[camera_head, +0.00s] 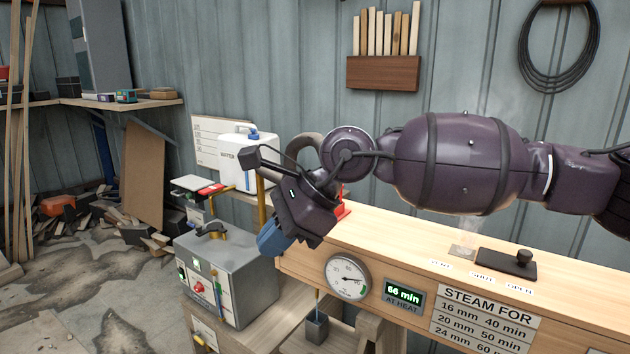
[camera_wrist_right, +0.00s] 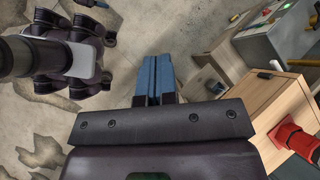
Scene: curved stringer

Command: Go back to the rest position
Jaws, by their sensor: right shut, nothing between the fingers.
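My right arm reaches in from the right across the head view, above the wooden steam box (camera_head: 400,240). My left gripper is in neither view.
A white water container (camera_head: 240,157) stands behind the boiler. A red fitting (camera_wrist_right: 297,139) sits on the box end. Wood scraps litter the left floor.

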